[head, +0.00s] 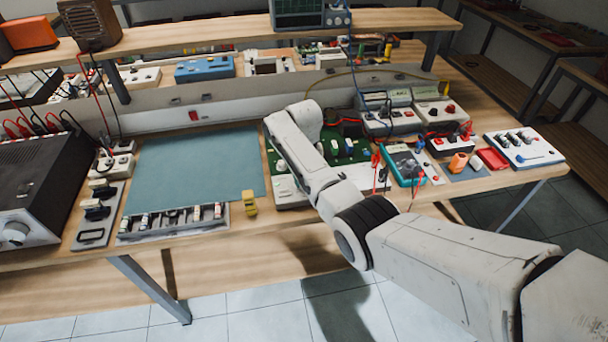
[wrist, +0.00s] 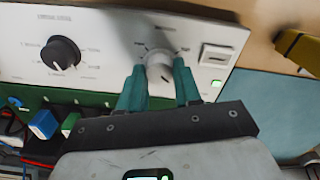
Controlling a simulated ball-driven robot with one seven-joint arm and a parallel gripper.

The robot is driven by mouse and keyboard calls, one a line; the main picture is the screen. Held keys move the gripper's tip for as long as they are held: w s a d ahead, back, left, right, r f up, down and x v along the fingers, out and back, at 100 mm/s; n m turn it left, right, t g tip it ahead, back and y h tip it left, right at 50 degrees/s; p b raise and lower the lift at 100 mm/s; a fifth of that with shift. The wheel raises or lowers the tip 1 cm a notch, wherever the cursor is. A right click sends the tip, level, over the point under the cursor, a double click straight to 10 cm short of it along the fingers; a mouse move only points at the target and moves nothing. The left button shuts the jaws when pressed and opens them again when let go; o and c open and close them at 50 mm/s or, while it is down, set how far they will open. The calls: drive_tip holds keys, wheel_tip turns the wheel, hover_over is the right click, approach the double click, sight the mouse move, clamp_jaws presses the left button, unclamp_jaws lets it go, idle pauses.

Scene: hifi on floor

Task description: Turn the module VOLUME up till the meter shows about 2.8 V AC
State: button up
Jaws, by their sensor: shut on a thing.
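In the wrist view my gripper (wrist: 158,88) has its two teal fingers on either side of a pale round knob (wrist: 157,68) and is shut on it. The knob sits on the module's white front panel (wrist: 112,25); the print around it is too blurred to read. A larger black knob (wrist: 60,53) is to its left, and a white rocker switch (wrist: 215,55) and a lit green lamp (wrist: 216,84) are to its right. In the head view my arm hides the gripper and knob in front of the green module (head: 277,164). The teal meter (head: 404,163) lies to the right; its reading is not legible.
A yellow object (head: 249,203) stands at the bench edge left of the module, beside the blue-green mat (head: 195,165). Red and black leads run near the meter. A white box with black knobs (head: 525,150) and an orange cylinder (head: 458,161) are farther right.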

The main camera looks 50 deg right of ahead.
drive_tip(key=shift+w+r+m, duration=0.1)
drive_tip(key=shift+m, duration=1.4)
drive_tip(key=o, duration=1)
drive_tip(key=shift+o, duration=0.2)
wheel_tip(320, 180, up, 11)
drive_tip(key=shift+f, duration=0.2)
